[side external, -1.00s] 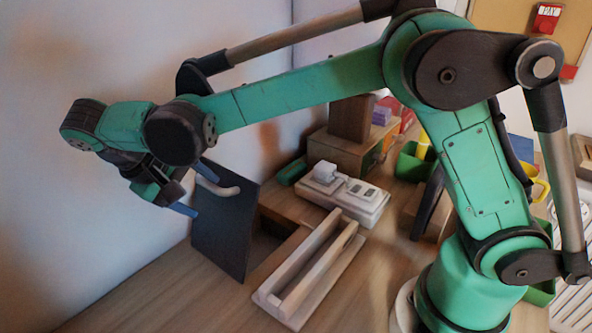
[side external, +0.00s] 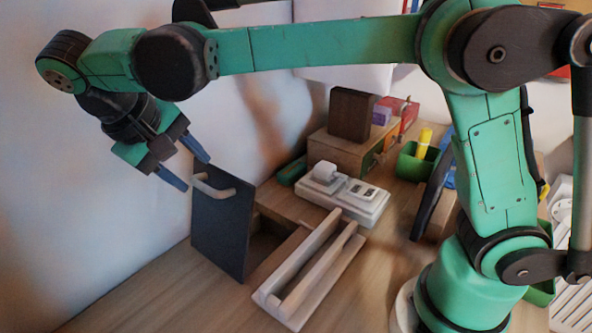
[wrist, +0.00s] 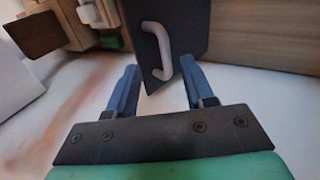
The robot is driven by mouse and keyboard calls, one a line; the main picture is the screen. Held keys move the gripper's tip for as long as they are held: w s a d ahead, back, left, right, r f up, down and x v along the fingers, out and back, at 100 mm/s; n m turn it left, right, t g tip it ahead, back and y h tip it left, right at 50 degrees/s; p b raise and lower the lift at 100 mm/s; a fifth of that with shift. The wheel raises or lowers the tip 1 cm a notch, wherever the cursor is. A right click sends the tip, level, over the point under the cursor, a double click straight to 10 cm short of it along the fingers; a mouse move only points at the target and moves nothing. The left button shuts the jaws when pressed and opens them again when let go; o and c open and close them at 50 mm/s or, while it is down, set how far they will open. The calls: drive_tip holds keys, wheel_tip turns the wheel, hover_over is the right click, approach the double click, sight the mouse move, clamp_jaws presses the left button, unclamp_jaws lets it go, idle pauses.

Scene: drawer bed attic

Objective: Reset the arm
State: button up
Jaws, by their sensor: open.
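My gripper (side external: 190,168) has two blue fingers spread apart with nothing between them. In the side external view it hangs in the air at the left, above and beside the dark drawer front (side external: 222,222). The drawer front's pale curved handle (side external: 214,188) lies close to the fingers in the picture, to their right and below. In the wrist view the fingers (wrist: 160,88) are apart, and the handle (wrist: 158,50) appears beyond the gap between them. I see no contact between fingers and handle.
A pale wooden slotted rack (side external: 308,272) stands right of the drawer front. A white block with switches (side external: 342,194) sits behind it. A wooden box (side external: 345,150) carries a dark brown block (side external: 352,115). A green cup (side external: 416,164) is at the back. The table's front left is clear.

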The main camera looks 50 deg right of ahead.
drive_tip(key=s+d+f+t+y, duration=0.2)
drive_tip(key=s+d+t+y, duration=0.1)
drive_tip(key=d, duration=0.3)
drive_tip(key=s+d+f+t+y, duration=0.2)
drive_tip(key=s+d+f+t, duration=0.1)
drive_tip(key=s+d, duration=0.2)
drive_tip(key=shift+s+d+f+t+y, duration=0.15)
drive_tip(key=shift+s+d+t+y, duration=0.1)
drive_tip(key=shift+d+t+y, duration=0.2)
